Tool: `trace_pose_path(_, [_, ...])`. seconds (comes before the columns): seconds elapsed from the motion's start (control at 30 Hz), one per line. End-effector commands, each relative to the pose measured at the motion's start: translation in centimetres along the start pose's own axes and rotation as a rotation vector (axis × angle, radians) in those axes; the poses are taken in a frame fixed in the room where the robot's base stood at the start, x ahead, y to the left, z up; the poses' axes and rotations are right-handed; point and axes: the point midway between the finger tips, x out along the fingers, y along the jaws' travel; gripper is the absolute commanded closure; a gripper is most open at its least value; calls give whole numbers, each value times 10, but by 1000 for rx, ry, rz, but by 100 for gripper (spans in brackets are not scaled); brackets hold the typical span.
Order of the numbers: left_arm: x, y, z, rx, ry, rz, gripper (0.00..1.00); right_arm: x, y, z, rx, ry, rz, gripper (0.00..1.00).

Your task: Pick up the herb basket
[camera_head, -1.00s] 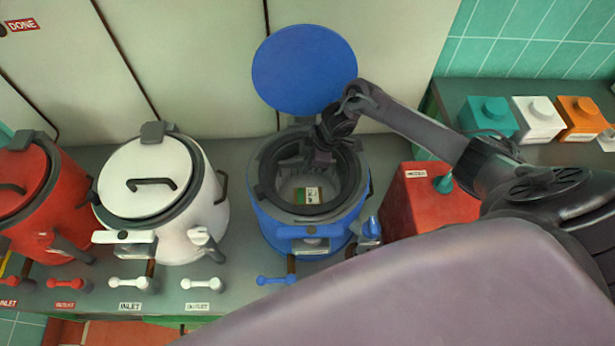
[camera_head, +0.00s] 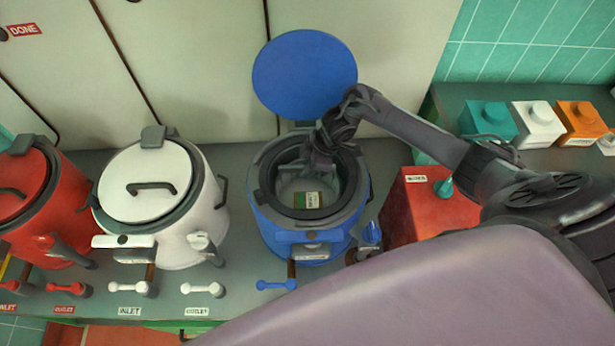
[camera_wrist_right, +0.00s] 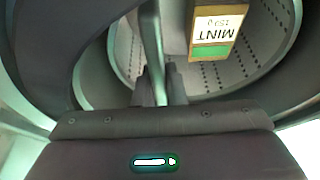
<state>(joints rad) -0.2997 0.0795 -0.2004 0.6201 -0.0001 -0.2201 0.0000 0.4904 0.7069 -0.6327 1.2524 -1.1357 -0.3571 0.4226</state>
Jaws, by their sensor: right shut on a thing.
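The herb basket (camera_head: 291,189) is a pale grey perforated basket inside the open blue kettle (camera_head: 287,226). Its holed wall also shows in the right wrist view (camera_wrist_right: 258,62). A box labelled MINT (camera_wrist_right: 215,32) sits in it; in the head view the box (camera_head: 307,200) is small, green and white. My right gripper (camera_head: 319,163) reaches down into the kettle's mouth. In the right wrist view its fingers (camera_wrist_right: 160,86) are shut on a thin upright grey bar, which looks like the basket's handle. My left gripper is not in view.
The kettle's round blue lid (camera_head: 304,75) stands open behind it. A white kettle (camera_head: 180,225) and a red kettle (camera_head: 50,215) stand to the left, lids shut. A red box (camera_head: 430,210) is close on the right. Small coloured valves line the counter front.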

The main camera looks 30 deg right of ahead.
Motion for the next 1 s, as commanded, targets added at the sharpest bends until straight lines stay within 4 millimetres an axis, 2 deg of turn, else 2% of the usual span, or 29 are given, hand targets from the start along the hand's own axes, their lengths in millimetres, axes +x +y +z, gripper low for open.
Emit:
trace_pose_path(0.23, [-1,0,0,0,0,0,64,-9,1,-4,-1,3,3,100])
trace_pose_path(0.37, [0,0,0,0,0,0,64,-25,2,-11,-3,4,4,100])
trace_pose_path(0.77, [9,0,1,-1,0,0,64,-110,2,-46,-4,4,8,100])
trace_pose_path(1.0, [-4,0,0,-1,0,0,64,-160,2,-66,-4,1,8,100])
